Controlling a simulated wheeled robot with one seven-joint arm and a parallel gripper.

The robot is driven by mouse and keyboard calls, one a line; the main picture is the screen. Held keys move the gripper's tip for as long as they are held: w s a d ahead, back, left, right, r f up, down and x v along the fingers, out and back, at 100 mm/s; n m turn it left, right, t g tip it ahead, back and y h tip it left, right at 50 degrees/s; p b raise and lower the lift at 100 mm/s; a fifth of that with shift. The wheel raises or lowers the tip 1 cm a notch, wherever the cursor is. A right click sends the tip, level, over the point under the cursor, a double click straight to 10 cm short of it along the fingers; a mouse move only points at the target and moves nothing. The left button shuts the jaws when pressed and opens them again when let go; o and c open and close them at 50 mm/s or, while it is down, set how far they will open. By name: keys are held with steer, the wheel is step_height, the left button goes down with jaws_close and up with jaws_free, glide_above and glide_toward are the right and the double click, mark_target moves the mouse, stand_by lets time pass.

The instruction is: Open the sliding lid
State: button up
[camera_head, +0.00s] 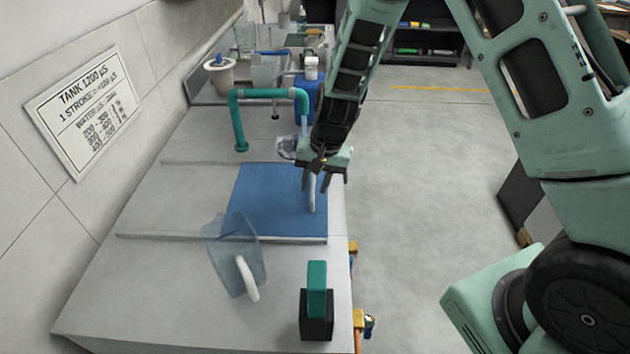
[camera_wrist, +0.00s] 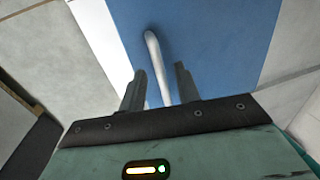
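The sliding lid is a flat blue panel (camera_head: 265,200) set in the grey counter, and it also shows in the wrist view (camera_wrist: 220,45). A white bar handle (camera_head: 312,196) runs along its right side; it also shows in the wrist view (camera_wrist: 154,55). My gripper (camera_head: 324,186) is over the handle, pointing down. In the wrist view my gripper (camera_wrist: 162,82) is open, with the handle showing between its two fingers and a gap on each side. Whether the fingers reach down to the handle's depth is hard to tell.
A clear jug with a white handle (camera_head: 246,278) and a teal block on a black base (camera_head: 317,290) stand at the front. A teal pipe (camera_head: 238,120) arches behind the lid. Jars and a blue container (camera_head: 306,97) are farther back. Open floor (camera_head: 430,170) lies right.

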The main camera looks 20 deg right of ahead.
jaws_close()
steer(key=w+a+p, duration=0.1)
steer(key=w+a, duration=0.1)
steer(key=a, duration=0.4)
steer(key=w+a+p, duration=0.1)
steer(key=w+a, duration=0.2)
steer(key=a, duration=0.4)
steer(key=w+a+p, duration=0.1)
steer(key=w+a, duration=0.2)
steer(key=a, duration=0.4)
steer(key=shift+w+a, duration=0.15)
steer(key=shift+w, duration=0.05)
jaws_free()
steer(key=shift+r, duration=0.1)
steer(key=s+d+r+b, duration=0.1)
steer(key=d+r+b, duration=0.2)
steer(key=r, duration=1.4)
steer(key=shift+s, duration=0.15)
steer(key=shift+d, duration=0.1)
